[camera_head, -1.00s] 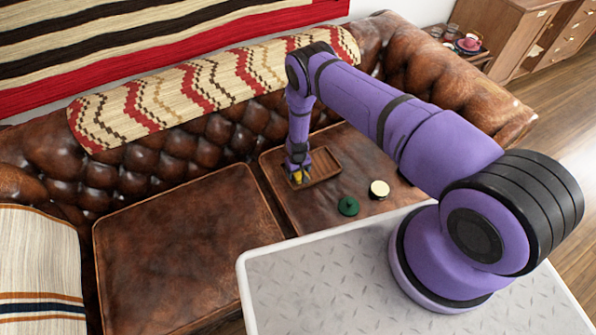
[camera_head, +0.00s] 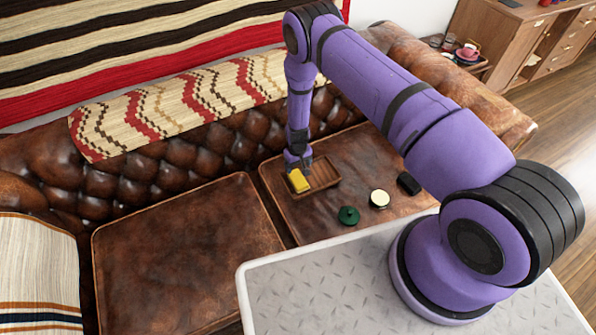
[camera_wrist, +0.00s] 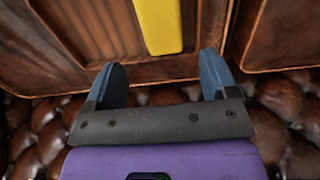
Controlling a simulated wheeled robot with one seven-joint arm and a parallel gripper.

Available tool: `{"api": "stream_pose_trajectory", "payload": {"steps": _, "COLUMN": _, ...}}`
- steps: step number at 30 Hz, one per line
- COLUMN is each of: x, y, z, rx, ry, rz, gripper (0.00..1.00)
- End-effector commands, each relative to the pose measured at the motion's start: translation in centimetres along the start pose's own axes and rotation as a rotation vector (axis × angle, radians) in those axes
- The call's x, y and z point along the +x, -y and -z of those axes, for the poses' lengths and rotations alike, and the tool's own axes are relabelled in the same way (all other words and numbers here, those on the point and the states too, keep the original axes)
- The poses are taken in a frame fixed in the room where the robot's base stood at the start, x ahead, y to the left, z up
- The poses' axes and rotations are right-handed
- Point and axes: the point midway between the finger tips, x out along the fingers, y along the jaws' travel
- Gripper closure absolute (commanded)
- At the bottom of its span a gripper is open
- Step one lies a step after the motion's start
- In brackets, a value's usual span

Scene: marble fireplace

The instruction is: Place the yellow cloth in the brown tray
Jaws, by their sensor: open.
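The yellow cloth (camera_head: 298,181) is a small flat block-like piece lying at the left end of the brown tray (camera_head: 331,183), a shallow wooden rectangle on the right sofa cushion. It appears to be within the tray's rim. My gripper (camera_head: 297,163) is just above and behind the cloth, partly seen. In the wrist view, the open fingers of my gripper (camera_wrist: 162,75) have nothing between them. The yellow cloth (camera_wrist: 158,22) lies beyond the fingertips at the top edge, partly cut off, with the tray's slatted floor (camera_wrist: 92,25) beside it.
A green round object (camera_head: 348,215), a cream-topped round item (camera_head: 379,198) and a black object (camera_head: 408,183) sit on the right cushion in front of the tray. The tufted sofa back (camera_head: 215,142) rises close behind the gripper. The left cushion (camera_head: 185,250) is clear.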

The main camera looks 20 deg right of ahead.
Motion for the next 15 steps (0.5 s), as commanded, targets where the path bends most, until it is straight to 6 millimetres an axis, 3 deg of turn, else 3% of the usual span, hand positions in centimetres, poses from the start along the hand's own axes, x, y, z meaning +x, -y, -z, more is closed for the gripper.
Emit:
{"api": "stream_pose_trajectory", "payload": {"steps": 12, "x": -1.6, "y": 0.0, "z": 0.1, "rx": 0.000, "ry": -0.001, "rz": 0.001, "gripper": 0.21}}
{"api": "stream_pose_trajectory", "payload": {"steps": 15, "x": -3.0, "y": -0.1, "z": 0.7, "rx": 0.004, "ry": -0.008, "rz": 0.003, "gripper": 0.21}}
